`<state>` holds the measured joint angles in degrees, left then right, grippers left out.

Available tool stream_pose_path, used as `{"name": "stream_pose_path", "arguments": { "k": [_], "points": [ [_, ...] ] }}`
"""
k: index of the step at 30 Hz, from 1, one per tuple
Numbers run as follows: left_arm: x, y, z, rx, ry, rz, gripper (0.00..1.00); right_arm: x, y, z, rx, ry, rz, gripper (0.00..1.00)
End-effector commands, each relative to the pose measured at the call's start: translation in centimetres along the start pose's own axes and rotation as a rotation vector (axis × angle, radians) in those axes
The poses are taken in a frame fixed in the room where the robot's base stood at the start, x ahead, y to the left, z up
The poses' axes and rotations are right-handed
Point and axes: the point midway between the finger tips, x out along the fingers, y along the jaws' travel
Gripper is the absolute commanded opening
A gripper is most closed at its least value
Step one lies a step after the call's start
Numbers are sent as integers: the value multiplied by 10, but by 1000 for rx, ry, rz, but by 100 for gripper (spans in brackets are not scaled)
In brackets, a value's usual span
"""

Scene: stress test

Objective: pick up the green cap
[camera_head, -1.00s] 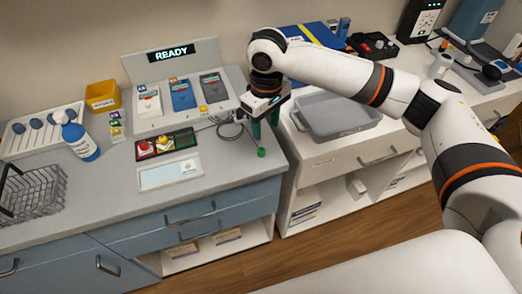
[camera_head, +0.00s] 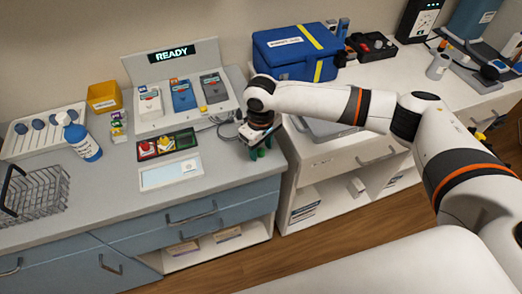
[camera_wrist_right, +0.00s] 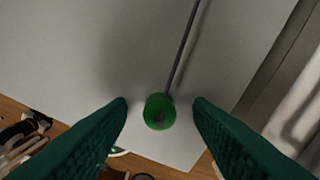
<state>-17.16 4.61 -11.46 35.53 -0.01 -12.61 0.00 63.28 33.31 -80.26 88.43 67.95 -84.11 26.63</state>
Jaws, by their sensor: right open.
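The green cap (camera_wrist_right: 159,112) is small and round and lies on the grey counter near its front corner. In the right wrist view it sits between the two dark green fingers of my right gripper (camera_wrist_right: 160,108), which are apart, with a gap on each side of the cap. A thin grey cable runs from the cap. In the head view my right gripper (camera_head: 258,152) is low over the counter's right end, and the cap is hidden or cannot be told from the green fingers there. My left gripper does not show.
A console with a READY display (camera_head: 171,54) stands behind, left of my right gripper. A grey tray (camera_head: 320,130) and a blue case (camera_head: 298,52) are right.

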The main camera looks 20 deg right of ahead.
Motion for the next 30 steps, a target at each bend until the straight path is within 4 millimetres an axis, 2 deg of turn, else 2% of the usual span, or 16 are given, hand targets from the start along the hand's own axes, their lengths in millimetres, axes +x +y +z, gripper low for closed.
{"name": "stream_pose_path", "arguments": {
  "k": [2,9,20,23,30],
  "points": [
    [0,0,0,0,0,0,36,0,0,0,0,0,0,45],
    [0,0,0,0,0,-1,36,0,0,0,0,0,0,8],
    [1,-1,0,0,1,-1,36,-7,0,0,0,-1,0,7],
    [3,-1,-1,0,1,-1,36,-20,0,0,1,-2,0,7],
    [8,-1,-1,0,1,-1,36,-70,0,1,0,-3,0,7]
  ]
}}
